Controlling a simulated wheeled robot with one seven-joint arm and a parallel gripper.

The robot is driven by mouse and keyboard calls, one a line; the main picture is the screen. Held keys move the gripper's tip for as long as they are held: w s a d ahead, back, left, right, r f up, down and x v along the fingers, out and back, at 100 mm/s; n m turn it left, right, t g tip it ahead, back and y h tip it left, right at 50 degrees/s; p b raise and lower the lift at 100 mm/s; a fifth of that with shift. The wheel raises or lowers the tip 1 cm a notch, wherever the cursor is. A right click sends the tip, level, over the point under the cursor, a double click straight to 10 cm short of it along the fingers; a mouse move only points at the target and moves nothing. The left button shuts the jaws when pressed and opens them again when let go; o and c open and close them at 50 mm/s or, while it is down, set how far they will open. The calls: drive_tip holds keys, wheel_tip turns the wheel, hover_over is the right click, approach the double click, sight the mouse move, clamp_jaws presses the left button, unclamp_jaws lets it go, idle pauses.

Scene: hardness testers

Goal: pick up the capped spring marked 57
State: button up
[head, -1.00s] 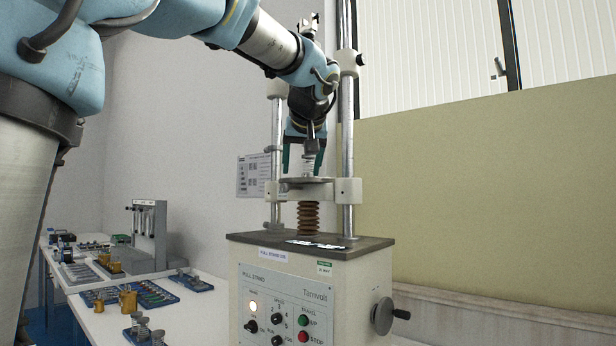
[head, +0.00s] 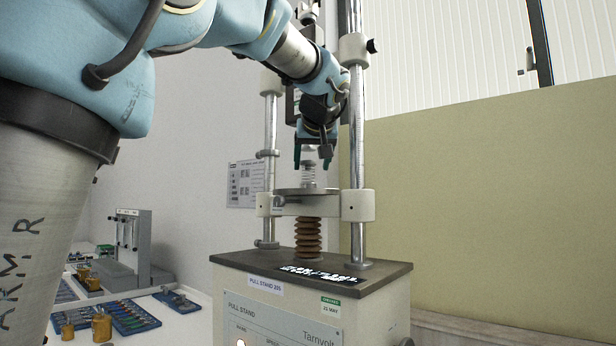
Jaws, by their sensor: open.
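A capped spring (head: 308,176) stands upright on the round plate (head: 290,191) of the pull stand. Its coils are pale metal with a light cap on top; no number can be read at this size. My gripper (head: 312,162) points down over it from above, open. Its dark green fingertips are on either side of the spring's upper end, with gaps visible. I cannot tell whether either finger touches the cap.
The pull stand (head: 320,312) has upright metal columns (head: 357,130) close beside my gripper, and a brown bellows (head: 307,238) under the plate. A bench at left holds a grey rack (head: 133,245), blue trays (head: 135,312) and brass weights (head: 101,326).

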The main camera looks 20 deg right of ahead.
sight(307, 175)
drive_tip(key=p+x, duration=0.2)
drive_tip(key=x, duration=0.1)
drive_tip(key=p+x, duration=0.1)
drive_tip(key=x, duration=0.1)
drive_tip(key=shift+w+a+r, duration=0.15)
drive_tip(key=shift+w+a, duration=0.1)
drive_tip(key=shift+a, duration=0.1)
drive_tip(key=shift+w+d+f+p, duration=0.15)
drive_tip(key=shift+w+f+p, duration=0.15)
drive_tip(key=shift+w+f, duration=0.1)
drive_tip(key=shift+c, duration=0.3)
clamp_jaws()
